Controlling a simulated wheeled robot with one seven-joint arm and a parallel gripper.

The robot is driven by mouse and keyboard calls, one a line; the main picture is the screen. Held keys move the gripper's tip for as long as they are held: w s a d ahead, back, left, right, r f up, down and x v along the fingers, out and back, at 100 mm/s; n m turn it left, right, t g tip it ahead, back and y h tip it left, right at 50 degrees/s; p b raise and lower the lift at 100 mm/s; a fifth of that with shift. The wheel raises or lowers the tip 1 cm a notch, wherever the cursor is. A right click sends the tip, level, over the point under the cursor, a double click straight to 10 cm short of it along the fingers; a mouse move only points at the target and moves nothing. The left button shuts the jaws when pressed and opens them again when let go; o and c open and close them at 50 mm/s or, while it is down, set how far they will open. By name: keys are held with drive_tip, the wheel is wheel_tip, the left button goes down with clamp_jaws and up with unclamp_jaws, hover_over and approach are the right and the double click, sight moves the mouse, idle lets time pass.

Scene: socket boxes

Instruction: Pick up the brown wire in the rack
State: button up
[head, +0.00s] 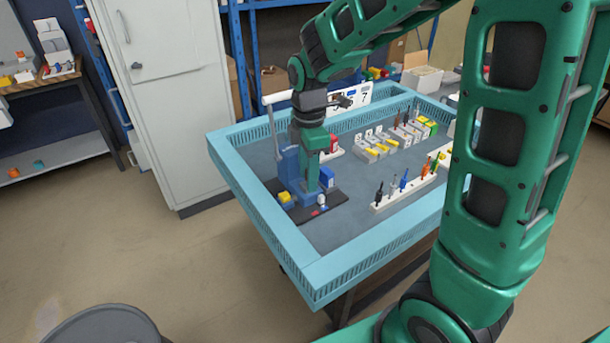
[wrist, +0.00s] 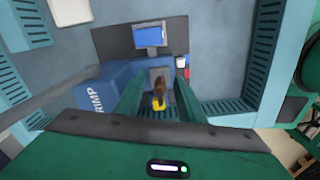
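My gripper (head: 312,188) points down over the blue crimp machine at the left of the table. In the wrist view its two green fingers (wrist: 160,92) stand apart, with space showing between them. A small brown piece (wrist: 158,87) shows in that space, clear of both fingers as far as I can see; I cannot tell if it is a wire. A white rack (head: 385,205) with upright dark, blue and orange wires stands at the table's front right, away from my gripper. No brown wire can be made out in it, and my arm may hide part of it.
The blue crimp machine (head: 288,165) has a yellow part (head: 285,197) in front; it also shows in the wrist view (wrist: 100,92). Light blue walls (head: 262,232) edge the table. Several grey boxes (head: 373,148) stand behind the rack. Bare grey table lies between machine and rack.

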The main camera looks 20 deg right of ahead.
drive_tip(key=shift+c, duration=0.5)
clamp_jaws()
drive_tip(key=shift+r, duration=0.1)
